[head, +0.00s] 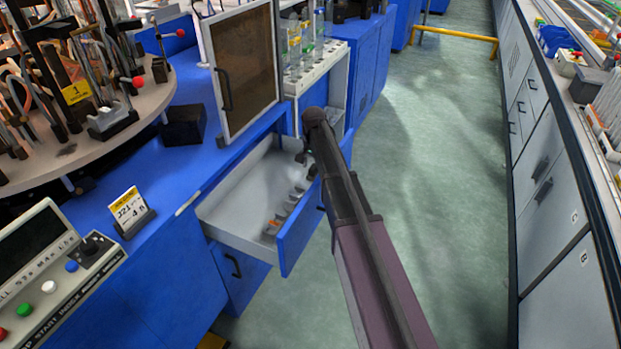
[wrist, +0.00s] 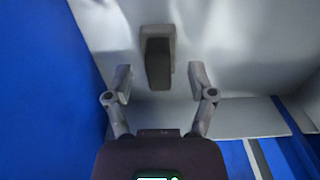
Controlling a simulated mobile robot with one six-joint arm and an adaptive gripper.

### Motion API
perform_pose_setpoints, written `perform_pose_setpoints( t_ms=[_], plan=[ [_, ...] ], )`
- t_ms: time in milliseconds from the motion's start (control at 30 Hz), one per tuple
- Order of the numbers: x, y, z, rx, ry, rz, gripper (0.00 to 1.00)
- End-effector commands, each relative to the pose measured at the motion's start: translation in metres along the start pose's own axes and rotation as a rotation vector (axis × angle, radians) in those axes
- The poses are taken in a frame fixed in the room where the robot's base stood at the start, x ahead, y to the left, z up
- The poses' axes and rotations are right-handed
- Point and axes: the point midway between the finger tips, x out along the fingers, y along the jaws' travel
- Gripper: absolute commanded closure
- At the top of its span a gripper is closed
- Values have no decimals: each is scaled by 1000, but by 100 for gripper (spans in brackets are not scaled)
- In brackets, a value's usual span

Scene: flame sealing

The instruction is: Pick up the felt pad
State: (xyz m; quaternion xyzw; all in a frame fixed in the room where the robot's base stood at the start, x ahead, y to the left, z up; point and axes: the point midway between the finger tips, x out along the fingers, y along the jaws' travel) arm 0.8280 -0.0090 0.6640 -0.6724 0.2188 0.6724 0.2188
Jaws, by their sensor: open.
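In the wrist view, a dark grey block (wrist: 158,64) in a lighter grey surround sits on the pale drawer floor; it appears to be the felt pad. My gripper (wrist: 160,76) is open and empty, with one finger on each side of the block's near end in the picture. I see no contact, and the height gap is unclear. In the head view, my gripper (head: 304,158) is over the back right part of the open drawer (head: 222,220). I cannot pick the pad out there; my arm covers part of that area.
Several small grey pieces with orange parts (head: 281,217) lie in a row along the drawer's blue front (head: 298,238). A framed brown door (head: 243,65) stands open just behind the drawer. A round carousel (head: 70,150) is at left, and a floor aisle (head: 430,180) is at right.

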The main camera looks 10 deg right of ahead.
Motion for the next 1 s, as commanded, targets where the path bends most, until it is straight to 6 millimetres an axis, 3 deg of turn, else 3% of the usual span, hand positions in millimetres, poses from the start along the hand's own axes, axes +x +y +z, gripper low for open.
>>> perform_pose_setpoints(
  t_ms=[133, 767, 867, 1000],
  plan=[
    [8, 0, 0, 0, 0, 0, 29],
    [8, 0, 0, 0, 0, 0, 29],
    [8, 0, 0, 0, 0, 0, 52],
    [8, 0, 0, 0, 0, 0, 94]
  ],
)
